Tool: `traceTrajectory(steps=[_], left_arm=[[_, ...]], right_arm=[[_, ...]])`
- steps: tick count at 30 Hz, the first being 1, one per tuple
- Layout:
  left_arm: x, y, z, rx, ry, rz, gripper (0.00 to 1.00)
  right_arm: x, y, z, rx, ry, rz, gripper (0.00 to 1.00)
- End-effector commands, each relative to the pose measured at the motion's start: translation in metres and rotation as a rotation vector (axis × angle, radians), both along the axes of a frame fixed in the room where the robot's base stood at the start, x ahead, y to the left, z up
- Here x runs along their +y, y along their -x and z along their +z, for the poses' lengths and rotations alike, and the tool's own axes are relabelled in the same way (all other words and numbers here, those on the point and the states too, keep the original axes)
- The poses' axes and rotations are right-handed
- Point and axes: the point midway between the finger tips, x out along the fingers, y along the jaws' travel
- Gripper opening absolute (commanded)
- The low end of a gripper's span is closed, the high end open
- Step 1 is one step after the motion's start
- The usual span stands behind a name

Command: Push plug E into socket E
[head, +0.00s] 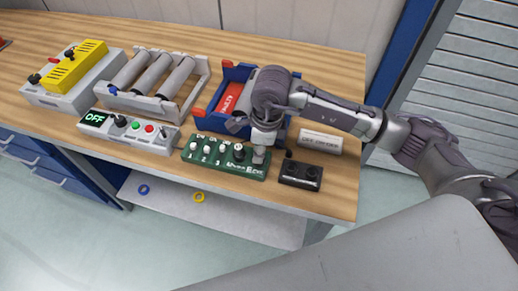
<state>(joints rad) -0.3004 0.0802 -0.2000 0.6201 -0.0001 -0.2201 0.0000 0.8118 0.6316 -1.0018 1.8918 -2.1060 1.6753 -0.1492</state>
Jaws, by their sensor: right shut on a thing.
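My right gripper (264,128) reaches in from the right and points down over the right end of a green panel box (214,166). It is shut on a light grey plug (260,156), which stands at the panel's top near the right end. The panel has several pale knobs with numbers and a dark knob (239,152). Socket E cannot be made out; the gripper and plug cover that area. Whether the plug is seated or just above the panel cannot be told. My left gripper is not in view.
A black two-knob box (300,174) stands close right of the panel, with a white labelled block (321,142) behind it. A blue-and-red tote (214,118) is behind the panel. A grey control box (150,139) and rollers (153,73) are left. The table's front edge is near.

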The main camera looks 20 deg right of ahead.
Motion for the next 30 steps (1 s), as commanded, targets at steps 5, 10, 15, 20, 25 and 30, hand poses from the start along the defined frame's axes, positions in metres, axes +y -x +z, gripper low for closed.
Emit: traceTrajectory(steps=[5,10,15,20,25,30], left_arm=[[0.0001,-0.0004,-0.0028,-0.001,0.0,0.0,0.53],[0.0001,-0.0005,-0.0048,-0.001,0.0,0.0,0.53],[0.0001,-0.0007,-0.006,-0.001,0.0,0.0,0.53],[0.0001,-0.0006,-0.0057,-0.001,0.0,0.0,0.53],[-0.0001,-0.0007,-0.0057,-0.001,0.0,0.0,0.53],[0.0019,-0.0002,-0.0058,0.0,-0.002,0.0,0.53]], right_arm=[[-0.0001,-0.0001,-0.0022,0.0,0.0,0.0,0.0],[-0.0001,-0.0001,-0.0038,0.0,0.0,0.0,0.0],[-0.0001,-0.0001,-0.0046,0.0,0.0,0.0,0.27],[-0.0001,0.0,-0.0045,0.0,0.0,0.0,0.53],[-0.0001,0.0,-0.0045,0.0,0.0,0.0,0.53],[-0.0003,-0.0001,-0.0021,0.0,0.0,0.0,0.53]])
